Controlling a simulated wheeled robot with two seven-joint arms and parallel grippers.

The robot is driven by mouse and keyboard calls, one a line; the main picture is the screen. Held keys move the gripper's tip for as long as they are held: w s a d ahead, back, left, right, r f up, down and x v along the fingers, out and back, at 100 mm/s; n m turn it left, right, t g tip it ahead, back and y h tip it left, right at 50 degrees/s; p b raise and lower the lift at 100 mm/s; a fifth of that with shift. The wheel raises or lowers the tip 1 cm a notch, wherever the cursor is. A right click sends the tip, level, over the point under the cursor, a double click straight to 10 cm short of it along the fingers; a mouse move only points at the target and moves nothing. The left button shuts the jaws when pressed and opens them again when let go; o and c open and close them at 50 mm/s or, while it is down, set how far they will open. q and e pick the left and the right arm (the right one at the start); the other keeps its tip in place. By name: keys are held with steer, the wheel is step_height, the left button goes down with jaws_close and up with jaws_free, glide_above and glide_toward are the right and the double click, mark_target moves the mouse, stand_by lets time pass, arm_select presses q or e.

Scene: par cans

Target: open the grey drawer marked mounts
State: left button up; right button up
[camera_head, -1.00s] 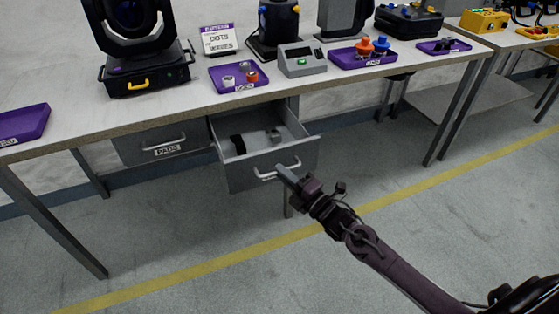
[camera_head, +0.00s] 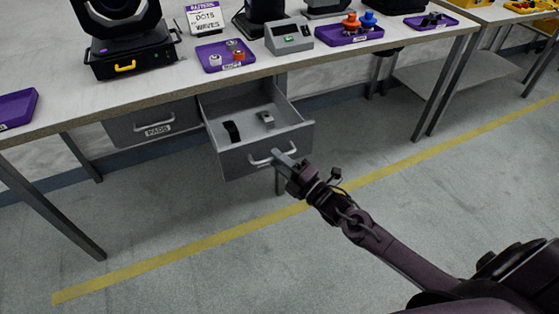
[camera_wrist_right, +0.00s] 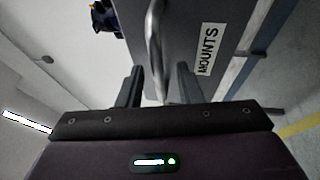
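The grey drawer marked MOUNTS (camera_head: 238,166) hangs pulled well out under the table in the head view, its inside showing. Its label (camera_wrist_right: 207,49) reads clearly in the right wrist view. Its bar handle (camera_head: 262,161) runs between the fingers of my right gripper (camera_head: 284,159) at the handle's right end. In the wrist view the fingers of my right gripper (camera_wrist_right: 160,85) stand apart on either side of the handle (camera_wrist_right: 155,40), with gaps visible. A black item (camera_head: 231,131) and a small grey item (camera_head: 266,118) lie inside the drawer. My left gripper is out of view.
A shut drawer marked PADS (camera_head: 150,128) is left of the open one. The table (camera_head: 90,118) above carries purple trays (camera_head: 240,62), a grey device (camera_head: 289,37) and stage lights. The floor in front, with a yellow line (camera_head: 190,248), is clear.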

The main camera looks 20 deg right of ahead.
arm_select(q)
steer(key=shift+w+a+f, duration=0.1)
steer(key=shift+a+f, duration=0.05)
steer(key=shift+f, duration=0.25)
arm_select(e)
steer(key=v, duration=0.7)
steer(key=shift+s+d, duration=0.15)
steer(key=shift+s, duration=0.2)
